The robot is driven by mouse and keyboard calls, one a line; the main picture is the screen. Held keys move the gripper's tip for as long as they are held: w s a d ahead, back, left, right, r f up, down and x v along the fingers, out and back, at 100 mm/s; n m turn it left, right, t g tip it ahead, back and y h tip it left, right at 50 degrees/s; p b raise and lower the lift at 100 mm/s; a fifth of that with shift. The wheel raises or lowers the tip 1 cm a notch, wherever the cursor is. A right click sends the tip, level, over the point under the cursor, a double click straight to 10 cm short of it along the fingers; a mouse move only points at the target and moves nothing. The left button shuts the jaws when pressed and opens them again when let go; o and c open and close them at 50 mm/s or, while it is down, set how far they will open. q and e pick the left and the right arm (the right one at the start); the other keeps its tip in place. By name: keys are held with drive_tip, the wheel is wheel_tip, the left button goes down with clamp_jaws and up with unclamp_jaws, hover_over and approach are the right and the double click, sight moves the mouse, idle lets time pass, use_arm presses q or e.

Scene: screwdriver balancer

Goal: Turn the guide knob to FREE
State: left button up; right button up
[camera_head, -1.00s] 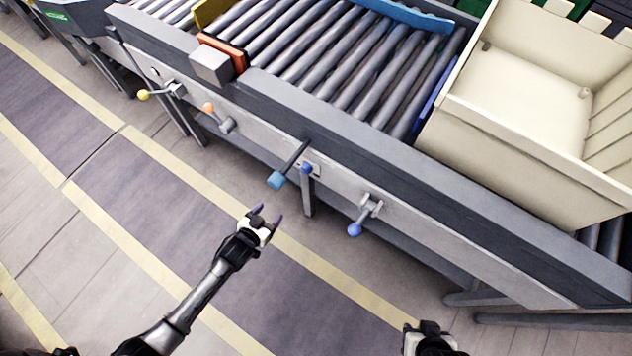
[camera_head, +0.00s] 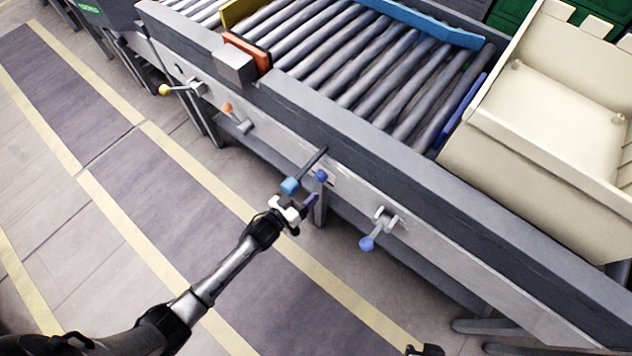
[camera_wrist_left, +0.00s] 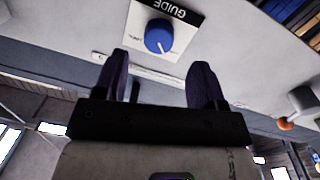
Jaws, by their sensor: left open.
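The guide knob (camera_wrist_left: 159,37) is round and blue, on a white plate with a black GUIDE label, at the top of the left wrist view. A pale mark shows on its lower right side; the small setting words are too small to read. In the head view the knob (camera_head: 321,175) sits on the conveyor's side rail. My left gripper (camera_head: 296,202) is open and empty, just below and left of the knob. Its two purple fingers (camera_wrist_left: 162,66) point toward the knob and stand apart from it. My right gripper (camera_head: 425,350) is barely visible at the bottom edge.
A rod with a light-blue end (camera_head: 290,186) juts out close to my left gripper. A blue-ended lever (camera_head: 367,243) is to the right; orange (camera_head: 227,107) and yellow (camera_head: 164,90) ones are left. A cream bin (camera_head: 540,150) stands on the conveyor. The floor in front is clear.

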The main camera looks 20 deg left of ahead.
sight(318, 179)
use_arm(q)
drive_tip(key=b+x, duration=0.1)
drive_tip(key=x, duration=0.2)
drive_tip(key=shift+w+d+f, duration=0.1)
drive_tip(key=shift+w+d, duration=0.1)
drive_tip(key=shift+w, duration=0.1)
drive_tip(key=shift+w+d, duration=0.25)
drive_tip(key=shift+w, duration=0.45)
drive_tip(key=c, duration=0.7)
drive_tip(key=shift+c, duration=1.1)
